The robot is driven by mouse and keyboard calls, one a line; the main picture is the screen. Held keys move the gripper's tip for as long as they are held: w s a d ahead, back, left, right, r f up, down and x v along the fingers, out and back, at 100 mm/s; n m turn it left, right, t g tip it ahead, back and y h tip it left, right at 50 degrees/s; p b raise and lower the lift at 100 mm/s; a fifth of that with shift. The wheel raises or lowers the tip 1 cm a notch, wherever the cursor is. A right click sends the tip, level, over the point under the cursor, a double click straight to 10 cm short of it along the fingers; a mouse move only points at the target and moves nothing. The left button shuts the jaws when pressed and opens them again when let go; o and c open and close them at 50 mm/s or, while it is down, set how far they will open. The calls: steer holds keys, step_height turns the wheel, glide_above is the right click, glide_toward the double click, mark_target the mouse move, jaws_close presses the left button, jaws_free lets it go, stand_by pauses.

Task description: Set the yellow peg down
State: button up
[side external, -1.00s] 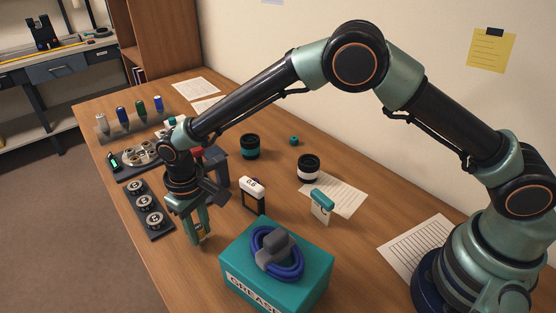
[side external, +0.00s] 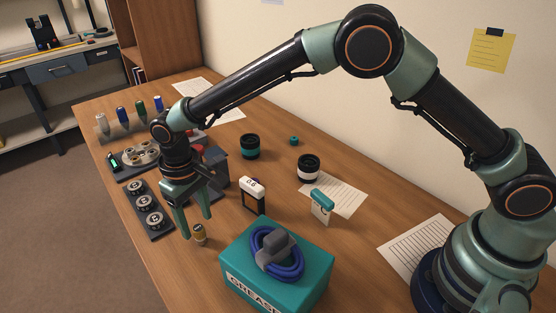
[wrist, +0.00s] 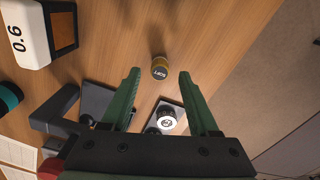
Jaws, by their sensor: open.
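The yellow peg (side external: 200,235) stands on the wooden table between the teal grease box and the dark tray of round parts. It has a yellow band and a dark, lettered top. In the wrist view the peg (wrist: 160,70) shows just beyond the fingertips, centred between them. My gripper (side external: 196,226) is open, with its green fingers spread above the peg and apart from it. In the wrist view the open fingers of my gripper (wrist: 160,72) hold nothing.
The teal grease box (side external: 262,283) with a coiled blue cable stands close to the right of the peg. A dark tray (side external: 165,232) with round parts lies to the left. A white 0.6 block (side external: 252,185) and a dark-grey block (side external: 216,165) stand behind.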

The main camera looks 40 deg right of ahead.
mark_target(198, 227)
step_height(198, 227, up, 8)
steer(key=s+d+r+m+t, duration=0.2)
steer(key=d+r, duration=1)
steer(key=d, duration=0.3)
steer(key=s+d+m+t, duration=0.1)
steer(key=s+d+t, duration=0.2)
steer(key=s+d, duration=0.9)
steer(key=d, duration=0.2)
steer(key=shift+s+d+m+t, duration=0.25)
steer(key=shift+d+m+t, duration=0.05)
